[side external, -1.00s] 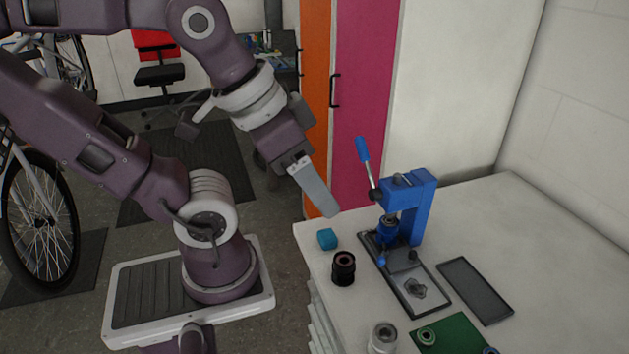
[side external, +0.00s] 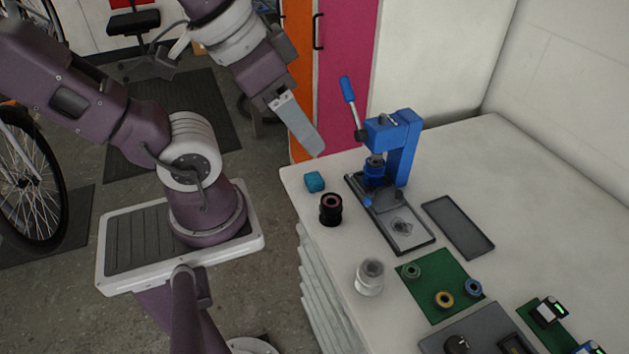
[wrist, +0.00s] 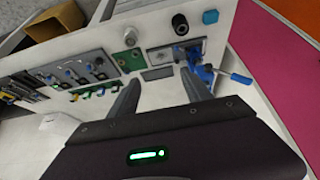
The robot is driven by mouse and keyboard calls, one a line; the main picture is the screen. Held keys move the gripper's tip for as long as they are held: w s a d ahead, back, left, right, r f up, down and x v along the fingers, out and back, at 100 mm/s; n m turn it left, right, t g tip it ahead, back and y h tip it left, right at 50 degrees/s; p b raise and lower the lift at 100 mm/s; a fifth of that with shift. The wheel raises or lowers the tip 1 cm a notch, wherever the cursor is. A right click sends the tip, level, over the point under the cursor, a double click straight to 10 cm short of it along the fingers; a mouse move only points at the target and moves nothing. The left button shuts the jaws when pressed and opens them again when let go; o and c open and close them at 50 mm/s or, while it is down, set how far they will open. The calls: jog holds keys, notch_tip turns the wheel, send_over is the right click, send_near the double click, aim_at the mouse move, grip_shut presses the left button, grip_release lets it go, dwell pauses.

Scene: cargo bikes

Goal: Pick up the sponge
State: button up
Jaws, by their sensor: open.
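The sponge is a small teal-blue block (side external: 314,181) on the left edge of the white workbench, just behind a black cylinder. In the wrist view the sponge (wrist: 210,17) shows near the top edge, right of the cylinder. My gripper (side external: 304,128) hangs above and behind the sponge, apart from it, pointing down and to the right. In the side view its fingers overlap, so only one shows clearly. In the wrist view my gripper (wrist: 160,77) has its two fingers well apart with nothing between them.
The black cylinder (side external: 331,209) stands close to the sponge. A blue lever press (side external: 393,150) stands to its right. A dark tray (side external: 458,227), a metal jar (side external: 370,277) and a green mat with rings (side external: 430,292) lie farther along. The bench's back right is clear.

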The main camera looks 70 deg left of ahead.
jog(key=shift+o, duration=0.5)
jog(key=m+g, duration=0.6)
jog(key=m, duration=1)
send_over(315, 178)
jog(key=d, duration=0.1)
notch_tip(315, 178, down, 21)
jog(key=f, duration=0.3)
jog(key=f+m, duration=0.1)
jog(key=f, duration=0.2)
jog(key=f+m, duration=0.1)
jog(key=f, duration=0.2)
jog(key=shift+a+f, duration=0.1)
jog(key=shift+a, duration=0.3)
grip_shut()
notch_tip(315, 178, up, 10)
